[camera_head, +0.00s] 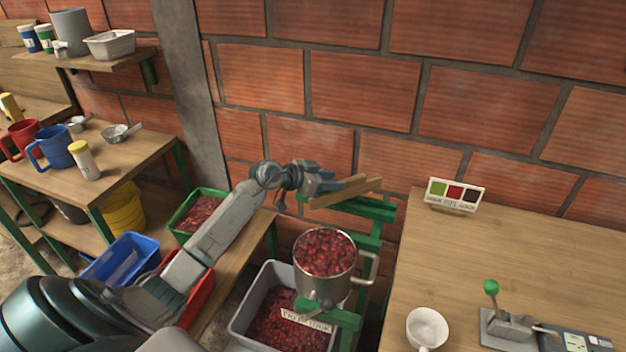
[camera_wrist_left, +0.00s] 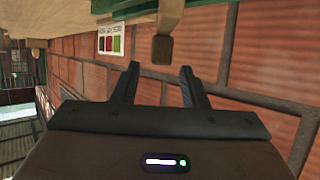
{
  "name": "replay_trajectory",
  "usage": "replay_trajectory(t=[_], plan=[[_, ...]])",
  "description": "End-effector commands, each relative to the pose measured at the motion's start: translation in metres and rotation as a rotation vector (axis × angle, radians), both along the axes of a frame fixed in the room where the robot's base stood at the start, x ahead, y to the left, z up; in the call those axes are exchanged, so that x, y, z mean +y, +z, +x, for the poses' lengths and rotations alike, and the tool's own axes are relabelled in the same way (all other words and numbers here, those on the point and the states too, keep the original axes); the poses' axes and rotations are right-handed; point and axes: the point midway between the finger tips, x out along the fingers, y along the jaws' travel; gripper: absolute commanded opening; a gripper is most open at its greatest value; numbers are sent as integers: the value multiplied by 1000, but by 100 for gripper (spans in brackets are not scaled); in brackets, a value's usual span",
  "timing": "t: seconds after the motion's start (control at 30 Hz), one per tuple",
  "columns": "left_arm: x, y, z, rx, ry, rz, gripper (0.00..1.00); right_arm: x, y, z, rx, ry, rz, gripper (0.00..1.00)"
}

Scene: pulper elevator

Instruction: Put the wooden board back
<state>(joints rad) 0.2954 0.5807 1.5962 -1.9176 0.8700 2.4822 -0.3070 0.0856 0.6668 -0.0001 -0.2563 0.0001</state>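The wooden board (camera_head: 346,194) lies at the top of the green metal frame (camera_head: 362,208), in front of the brick wall. My left gripper (camera_head: 328,184) is at the board's left end in the head view. In the left wrist view the two fingers (camera_wrist_left: 159,70) are spread apart with nothing between them. A brown wooden end piece (camera_wrist_left: 162,49) shows just beyond the fingertips, below a pale wooden surface. I cannot tell whether the gripper touches the board. My right gripper is in neither view.
A steel pot of red cherries (camera_head: 325,252) stands below the board, above a grey crate (camera_head: 240,322) of cherries. A wooden table (camera_head: 500,262) at right holds a white cup (camera_head: 427,328) and a colour card (camera_head: 455,195). Shelves with mugs stand at left.

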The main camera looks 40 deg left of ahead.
Motion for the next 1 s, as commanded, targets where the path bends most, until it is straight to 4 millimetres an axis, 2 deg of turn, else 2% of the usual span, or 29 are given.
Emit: replay_trajectory(t=[0.03,0.2,0.4,0.6,1.0], plan=[[6,3,-10,3,-1,7,40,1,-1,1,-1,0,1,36],[20,15,-35,2,-2,7,40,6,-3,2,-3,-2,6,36],[30,24,-51,0,0,4,40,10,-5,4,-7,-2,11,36],[33,28,-58,1,-2,0,40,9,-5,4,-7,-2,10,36],[33,28,-58,1,-1,-1,40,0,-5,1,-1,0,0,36]])
